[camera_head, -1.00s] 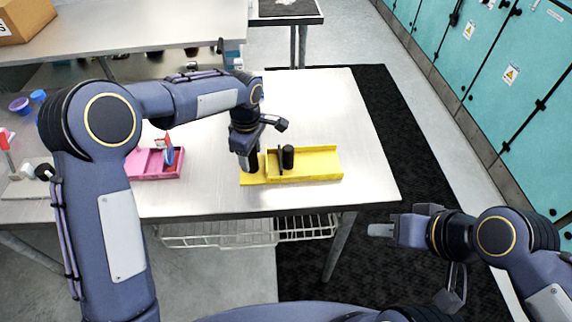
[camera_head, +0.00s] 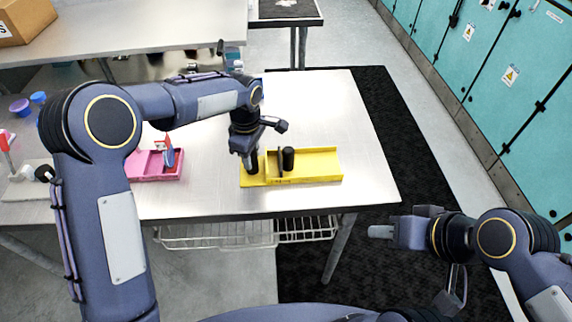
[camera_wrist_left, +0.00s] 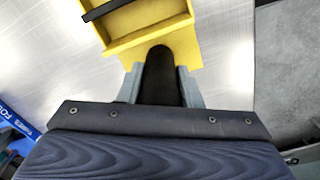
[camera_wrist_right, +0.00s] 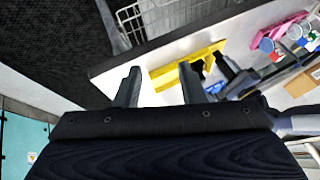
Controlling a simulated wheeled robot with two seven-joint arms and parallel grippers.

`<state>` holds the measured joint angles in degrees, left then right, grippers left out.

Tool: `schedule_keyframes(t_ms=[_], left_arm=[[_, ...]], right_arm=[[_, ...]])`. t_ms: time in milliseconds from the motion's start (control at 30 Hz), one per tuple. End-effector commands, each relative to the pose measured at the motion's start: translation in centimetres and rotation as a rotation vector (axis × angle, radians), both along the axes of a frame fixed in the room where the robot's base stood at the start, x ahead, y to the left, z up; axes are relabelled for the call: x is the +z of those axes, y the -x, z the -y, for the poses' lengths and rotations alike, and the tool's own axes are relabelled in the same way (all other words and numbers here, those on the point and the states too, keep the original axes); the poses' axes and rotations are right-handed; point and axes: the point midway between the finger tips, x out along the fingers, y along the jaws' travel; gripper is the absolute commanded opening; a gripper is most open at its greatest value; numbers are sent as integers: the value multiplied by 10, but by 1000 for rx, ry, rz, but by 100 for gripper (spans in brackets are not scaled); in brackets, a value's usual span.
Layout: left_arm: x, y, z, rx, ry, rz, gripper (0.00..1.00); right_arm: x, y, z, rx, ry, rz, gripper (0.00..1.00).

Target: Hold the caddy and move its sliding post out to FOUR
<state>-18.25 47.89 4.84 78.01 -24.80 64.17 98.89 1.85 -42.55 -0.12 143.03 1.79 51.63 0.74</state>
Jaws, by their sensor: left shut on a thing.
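The yellow caddy (camera_head: 318,165) lies on the metal table near its front edge. A black upright post (camera_head: 288,158) stands inside it, beside a thin dark crosspiece. My left gripper (camera_head: 250,166) is at the caddy's left end, shut on a black handle (camera_wrist_left: 159,75) there; the left wrist view shows the handle between the two fingers. The caddy's tray (camera_wrist_left: 150,20) lies just beyond it. My right gripper (camera_head: 380,231) is off the table's front right, empty; its fingers (camera_wrist_right: 160,88) stand apart in the right wrist view. I cannot read any number marks on the caddy.
A pink tray (camera_head: 158,166) with a red and blue item lies left of the caddy. A pale board (camera_head: 28,182) with a red-tipped tool is at the far left. The table (camera_head: 370,180) right of the caddy is clear. A wire shelf (camera_head: 215,235) hangs below.

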Motion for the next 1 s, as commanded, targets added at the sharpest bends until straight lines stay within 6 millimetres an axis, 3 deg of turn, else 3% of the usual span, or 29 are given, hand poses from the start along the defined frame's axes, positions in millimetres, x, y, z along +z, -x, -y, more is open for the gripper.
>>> schedule_keyframes(t_ms=[300,400,467,667,800,1000], left_arm=[[0,0,0,0,0,1,0],[0,0,0,0,0,1,0],[0,0,0,0,0,1,0],[0,0,0,0,0,1,0],[0,0,0,0,0,1,0],[0,0,0,0,1,2,0]], right_arm=[[0,0,0,0,0,0,36],[0,-1,-1,-6,-4,-1,48],[0,-6,-2,-29,-18,-3,50],[-4,-53,-21,-271,-182,-18,50],[-11,-100,-47,-547,-420,-48,50],[-26,-154,-85,-944,-836,-139,50]])
